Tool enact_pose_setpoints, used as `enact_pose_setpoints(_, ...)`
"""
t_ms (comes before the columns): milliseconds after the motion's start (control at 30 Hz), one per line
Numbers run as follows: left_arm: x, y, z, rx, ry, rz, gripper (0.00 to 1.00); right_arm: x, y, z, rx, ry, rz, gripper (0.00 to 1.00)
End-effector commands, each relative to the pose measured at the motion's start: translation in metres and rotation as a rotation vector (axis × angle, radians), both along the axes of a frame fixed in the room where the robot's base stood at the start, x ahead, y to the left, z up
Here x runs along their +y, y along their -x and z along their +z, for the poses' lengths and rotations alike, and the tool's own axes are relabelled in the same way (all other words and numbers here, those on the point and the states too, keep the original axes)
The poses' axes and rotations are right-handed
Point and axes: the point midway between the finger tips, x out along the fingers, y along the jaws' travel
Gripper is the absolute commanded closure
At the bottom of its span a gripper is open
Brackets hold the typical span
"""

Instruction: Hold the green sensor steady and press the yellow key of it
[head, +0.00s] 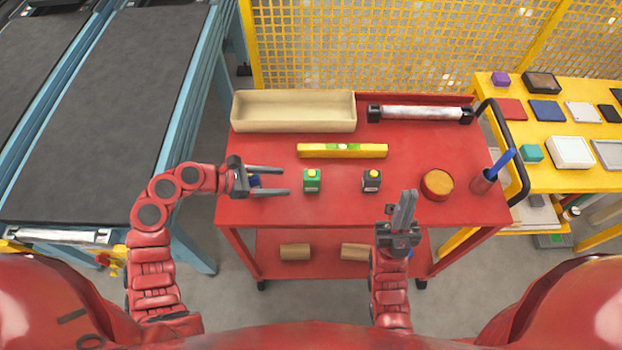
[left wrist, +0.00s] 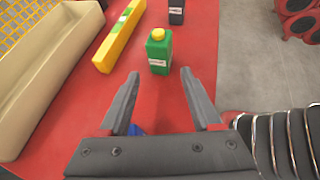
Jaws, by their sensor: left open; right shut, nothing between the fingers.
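The green sensor (head: 312,182) stands upright on the red cart top, with its yellow key (head: 312,172) on top. It also shows in the left wrist view (left wrist: 159,52), beyond the fingertips. My left gripper (head: 287,182) is open, just left of the sensor and pointing at it, with nothing between its fingers. The left gripper (left wrist: 159,75) also shows in the left wrist view, the sensor standing ahead of the gap. My right gripper (head: 405,198) is shut and empty at the cart's front edge, right of the sensor and pointing up in the picture.
A yellow level (head: 342,150) lies behind both. A beige tray (head: 293,112), a round tin (head: 437,185) and a red cup (head: 484,180) are also on the cart. A blue object (head: 254,181) is partly hidden by my left gripper.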

Motion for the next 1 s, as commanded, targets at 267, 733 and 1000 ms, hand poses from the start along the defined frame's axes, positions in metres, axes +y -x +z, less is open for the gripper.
enact_pose_setpoints(267,-0.035,-0.008,-0.014,0.004,0.005,-0.005,0.35,0.0,0.0,0.017,0.0,0.0,0.0,1.0)
enact_pose_setpoints(733,-0.078,-0.023,-0.046,0.002,0.003,-0.003,0.35,0.0,0.0,-0.02,0.0,0.0,0.0,1.0)
enact_pose_setpoints(1000,-0.08,-0.024,-0.044,0.003,0.004,0.0,0.35,0.0,0.0,-0.02,0.0,0.0,0.0,1.0)
